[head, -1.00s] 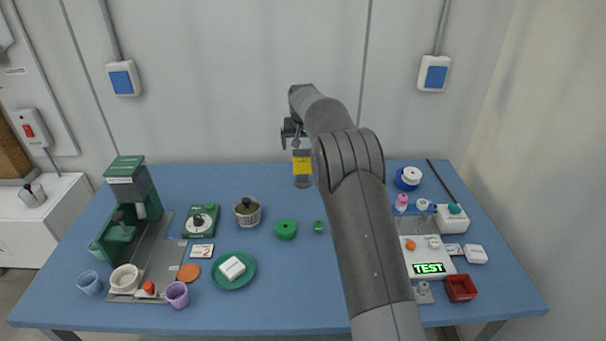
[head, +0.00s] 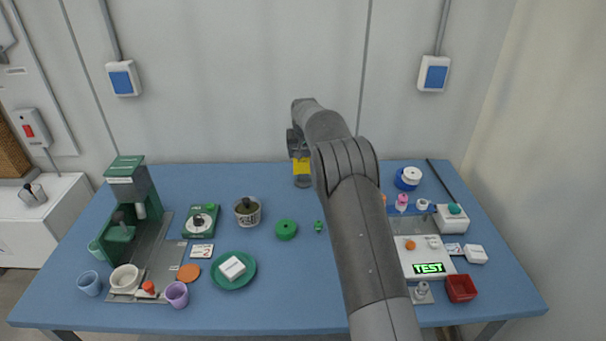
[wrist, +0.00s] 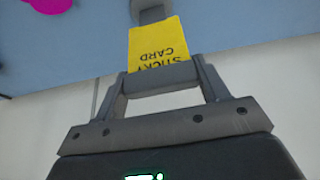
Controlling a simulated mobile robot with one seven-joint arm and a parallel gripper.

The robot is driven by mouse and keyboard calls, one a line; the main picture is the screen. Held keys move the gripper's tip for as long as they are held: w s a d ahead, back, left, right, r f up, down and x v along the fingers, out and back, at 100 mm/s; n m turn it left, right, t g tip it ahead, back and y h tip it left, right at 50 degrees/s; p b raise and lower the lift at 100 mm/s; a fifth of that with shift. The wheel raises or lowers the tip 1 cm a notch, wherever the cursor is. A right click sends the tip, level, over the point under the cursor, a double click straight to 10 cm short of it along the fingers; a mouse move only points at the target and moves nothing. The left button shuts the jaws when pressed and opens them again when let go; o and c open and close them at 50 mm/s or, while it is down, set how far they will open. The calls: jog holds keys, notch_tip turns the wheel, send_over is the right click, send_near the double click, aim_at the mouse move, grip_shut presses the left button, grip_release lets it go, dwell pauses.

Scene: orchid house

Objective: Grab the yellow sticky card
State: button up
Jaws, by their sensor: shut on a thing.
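The yellow sticky card (wrist: 160,48) carries the words "STICKY CARD", upside down in the wrist view. It stands upright in a grey holder (wrist: 150,12) at the back of the blue table. In the head view the card (head: 301,166) shows just left of my arm, above the holder (head: 302,182). My gripper (wrist: 161,78) is shut on the card's edge, with its fingers across the end away from the holder. In the head view my gripper is mostly hidden behind my own arm.
The blue table (head: 330,270) has a green coffee machine (head: 128,195) at left and a white device reading TEST (head: 425,257) at right. A green spool (head: 286,229) and small green item (head: 319,226) lie in the middle. The wall rises close behind the card.

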jog(key=c, duration=0.6)
jog(key=shift+c, duration=0.3)
jog(key=shift+r, duration=0.15)
